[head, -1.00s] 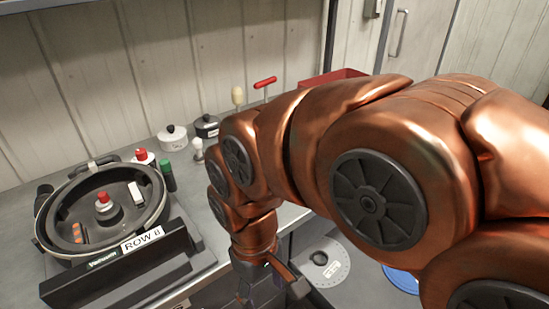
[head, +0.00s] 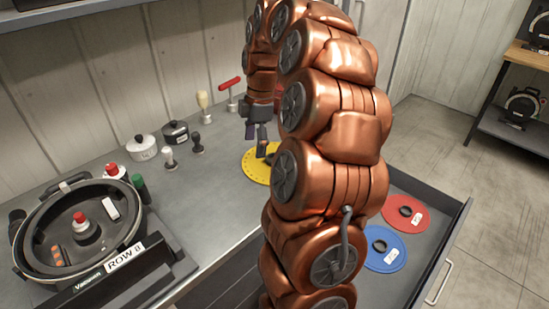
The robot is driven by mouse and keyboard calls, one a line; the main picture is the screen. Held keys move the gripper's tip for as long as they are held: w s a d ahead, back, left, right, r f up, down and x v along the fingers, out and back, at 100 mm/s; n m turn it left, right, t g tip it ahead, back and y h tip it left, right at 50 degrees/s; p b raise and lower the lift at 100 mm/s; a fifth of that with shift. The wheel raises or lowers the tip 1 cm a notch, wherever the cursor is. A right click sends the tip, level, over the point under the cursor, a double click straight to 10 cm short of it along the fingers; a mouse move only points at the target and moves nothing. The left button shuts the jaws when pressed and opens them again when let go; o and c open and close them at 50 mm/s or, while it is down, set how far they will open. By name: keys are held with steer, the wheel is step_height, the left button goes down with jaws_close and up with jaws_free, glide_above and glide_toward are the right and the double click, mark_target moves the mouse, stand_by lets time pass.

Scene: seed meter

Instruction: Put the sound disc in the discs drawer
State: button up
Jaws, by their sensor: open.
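A yellow disc (head: 252,169) with small holes around its rim lies flat on the counter, partly hidden behind my arm. My gripper (head: 262,143) is open, pointing down over the disc. I cannot tell whether its fingers touch the disc or its dark hub. The open drawer (head: 456,238) at the lower right holds a red disc (head: 403,221) and a blue disc (head: 377,262), each with a dark ring and a white label. My arm hides the drawer's left part. No label can be read to show which disc is the sound one.
The round seed meter (head: 35,226) with its ROW 8 plate (head: 126,256) stands on the counter's left. Several knobs, bottles and pots, including a white pot (head: 141,148), line the back. A red-handled tool (head: 230,84) stands near the wall. Shelving (head: 515,130) is at far right.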

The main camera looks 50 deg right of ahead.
mark_target(258, 170)
steer(key=d+n, duration=0.1)
steer(key=d, duration=0.7)
steer(key=shift+s+a+f+p, duration=0.15)
steer(key=shift+f+p, duration=0.65)
steer(key=shift+f, duration=1.3)
steer(key=shift+a+f+p, duration=0.25)
steer(key=shift+f+p, duration=0.5)
steer(key=shift+f, duration=1.3)
steer(key=c, duration=1.4)
